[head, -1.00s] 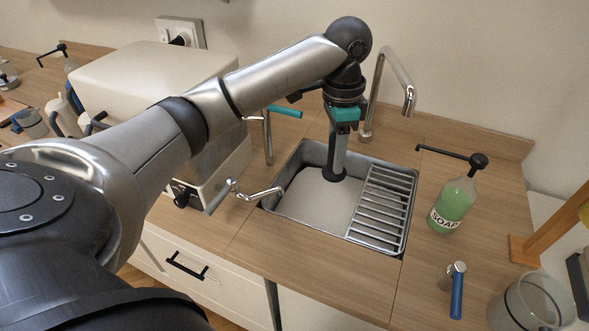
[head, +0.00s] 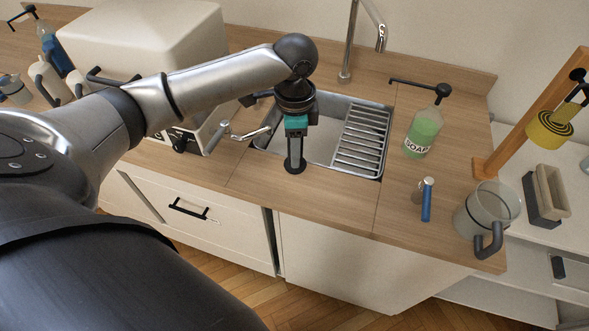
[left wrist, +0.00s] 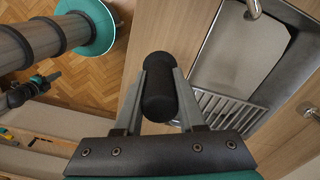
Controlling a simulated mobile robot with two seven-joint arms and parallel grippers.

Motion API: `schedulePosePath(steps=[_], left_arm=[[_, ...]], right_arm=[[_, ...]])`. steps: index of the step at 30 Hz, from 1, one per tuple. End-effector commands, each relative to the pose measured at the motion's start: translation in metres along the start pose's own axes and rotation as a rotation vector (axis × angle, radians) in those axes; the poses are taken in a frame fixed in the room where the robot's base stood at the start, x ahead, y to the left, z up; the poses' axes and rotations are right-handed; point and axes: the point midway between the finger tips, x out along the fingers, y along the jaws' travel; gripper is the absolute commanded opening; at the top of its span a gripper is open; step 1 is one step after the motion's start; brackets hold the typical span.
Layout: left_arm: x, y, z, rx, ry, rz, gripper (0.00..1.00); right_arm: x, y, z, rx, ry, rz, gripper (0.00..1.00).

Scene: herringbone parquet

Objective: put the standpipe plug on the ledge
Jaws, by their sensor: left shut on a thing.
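My left gripper (head: 295,148) is shut on the standpipe plug (head: 295,167), which hangs upright below it with a black disc-like end at the bottom. In the left wrist view, a black rounded part of the plug (left wrist: 160,88) sits between the two grey fingers of the left gripper (left wrist: 161,70). The plug's lower end is over the wooden ledge (head: 315,191) at the front of the sink (head: 262,142). I cannot tell whether it touches the wood. The fingers hide part of the plug. My right gripper is not in view.
A drain rack (head: 360,138) fills the sink's right side, with a tap (head: 347,50) behind. A green soap bottle (head: 424,130), a blue-handled tool (head: 427,200) and a clear jug (head: 485,212) stand to the right. A beige machine (head: 140,45) is at left.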

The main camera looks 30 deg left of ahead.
Motion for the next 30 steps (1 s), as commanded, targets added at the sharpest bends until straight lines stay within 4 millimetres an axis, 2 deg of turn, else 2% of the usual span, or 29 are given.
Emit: schedulePosePath(steps=[1, 3, 11, 18, 29, 30], left_arm=[[0.012, 0.0, 0.0, -0.001, -0.001, 0.002, 0.0], [0.023, 0.0, 0.001, 0.0, -0.002, 0.001, 0.0], [0.042, 0.0, 0.0, -0.001, 0.0, 0.001, 0.0], [0.075, 0.0, 0.0, -0.001, -0.001, 0.0, 0.0], [0.077, 0.0, 0.0, 0.0, 0.001, -0.001, 0.0], [0.078, 0.0, 0.0, 0.0, 0.001, -0.002, 0.41]], right_arm=[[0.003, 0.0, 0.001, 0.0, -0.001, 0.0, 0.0], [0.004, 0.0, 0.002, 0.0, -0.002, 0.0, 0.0], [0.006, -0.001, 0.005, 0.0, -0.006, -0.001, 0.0], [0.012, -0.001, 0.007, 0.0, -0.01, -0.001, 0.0], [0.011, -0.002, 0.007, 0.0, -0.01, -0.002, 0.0], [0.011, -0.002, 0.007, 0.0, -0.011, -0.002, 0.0]])
